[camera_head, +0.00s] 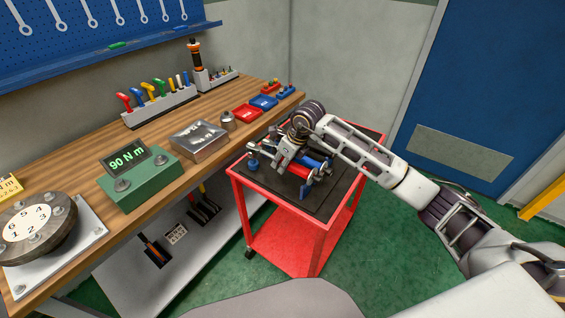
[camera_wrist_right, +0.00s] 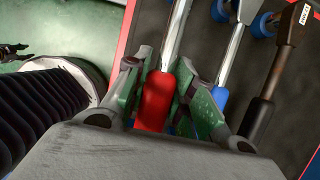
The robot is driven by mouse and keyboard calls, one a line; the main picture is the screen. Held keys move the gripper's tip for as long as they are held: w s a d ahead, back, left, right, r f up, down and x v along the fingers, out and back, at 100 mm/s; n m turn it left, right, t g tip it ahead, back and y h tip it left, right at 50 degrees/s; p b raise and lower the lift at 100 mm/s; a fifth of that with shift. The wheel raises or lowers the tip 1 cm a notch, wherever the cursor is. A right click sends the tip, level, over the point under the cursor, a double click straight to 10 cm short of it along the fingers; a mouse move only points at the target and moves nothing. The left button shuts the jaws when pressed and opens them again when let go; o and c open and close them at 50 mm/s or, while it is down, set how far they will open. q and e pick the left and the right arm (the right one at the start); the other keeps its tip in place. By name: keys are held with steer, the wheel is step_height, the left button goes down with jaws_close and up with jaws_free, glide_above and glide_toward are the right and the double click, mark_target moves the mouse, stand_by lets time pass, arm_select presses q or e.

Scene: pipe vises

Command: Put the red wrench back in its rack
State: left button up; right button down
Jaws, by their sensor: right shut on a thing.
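The red wrench (camera_wrist_right: 156,100) has a red handle and a bare metal shaft. In the wrist view its handle lies between the green-padded fingers of my right gripper (camera_wrist_right: 160,84), which is shut on it. In the head view my right gripper (camera_head: 290,158) is low over the top of the red cart, and it partly hides the tools there. A blue-handled wrench (camera_wrist_right: 228,60) and a dark-handled one (camera_wrist_right: 272,85) lie side by side to the right of the red wrench in the wrist view. I cannot tell which holder is its rack. My left gripper is out of view.
The red cart (camera_head: 318,245) has a dark top crowded with tools. The wooden bench (camera_head: 85,170) to the left carries a green 90 N m tester (camera_head: 140,185), a metal box (camera_head: 198,140) and a grey holder (camera_head: 160,108) of coloured handles. Green floor is clear in front of the blue door.

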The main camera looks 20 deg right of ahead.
steer(key=shift+f+b, duration=0.3)
stand_by(0.8)
steer(key=shift+f+b, duration=1.05)
steer(key=shift+f, duration=0.45)
stand_by(2.2)
steer(key=shift+s+f, duration=0.15)
steer(key=shift+f, duration=0.2)
stand_by(1.3)
steer(key=c, duration=1.1)
jaws_free()
steer(key=shift+r, duration=0.1)
steer(key=shift+r, duration=0.15)
steer(key=shift+v, duration=3.85)
